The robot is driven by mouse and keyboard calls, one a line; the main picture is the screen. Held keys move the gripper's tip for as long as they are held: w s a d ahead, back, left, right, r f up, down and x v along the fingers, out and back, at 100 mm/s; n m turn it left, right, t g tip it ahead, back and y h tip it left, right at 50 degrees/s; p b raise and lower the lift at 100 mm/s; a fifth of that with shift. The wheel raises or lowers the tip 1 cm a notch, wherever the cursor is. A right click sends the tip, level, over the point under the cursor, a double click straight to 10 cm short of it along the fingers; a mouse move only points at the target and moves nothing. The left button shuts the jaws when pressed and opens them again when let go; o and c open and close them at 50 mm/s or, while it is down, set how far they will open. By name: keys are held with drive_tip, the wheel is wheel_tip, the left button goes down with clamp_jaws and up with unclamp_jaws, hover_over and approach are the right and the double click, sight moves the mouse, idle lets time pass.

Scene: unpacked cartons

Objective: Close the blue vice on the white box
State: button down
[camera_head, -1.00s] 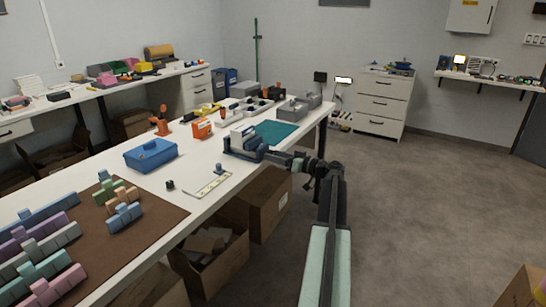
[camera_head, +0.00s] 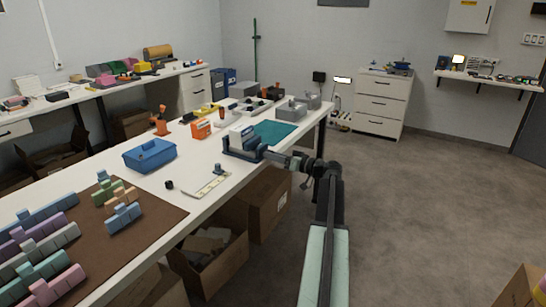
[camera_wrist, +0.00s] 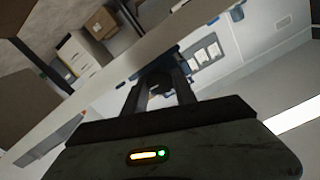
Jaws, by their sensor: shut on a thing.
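The blue vice (camera_head: 236,152) sits near the right edge of the long white table. The white box (camera_head: 241,134) stands between its jaws; I cannot tell whether both jaws touch it. My gripper (camera_head: 268,156) reaches the vice's near right side, at the handle end. In the wrist view my gripper (camera_wrist: 160,88) has its two fingers on either side of a dark part, which looks like the vice's handle. The fingers are shut on it. The handle is mostly hidden by the fingers.
A teal mat (camera_head: 276,132) lies behind the vice, with grey containers (camera_head: 292,110) beyond it. A blue bin (camera_head: 150,155) and a ruler-like strip (camera_head: 207,186) are to the left. Open cartons (camera_head: 207,256) stand under the table's edge.

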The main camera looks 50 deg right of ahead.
drive_tip(key=n, duration=3.4)
idle(0.4)
drive_tip(key=shift+m, duration=0.3)
drive_tip(key=c, duration=1)
unclamp_jaws()
drive_tip(key=shift+s, duration=0.1)
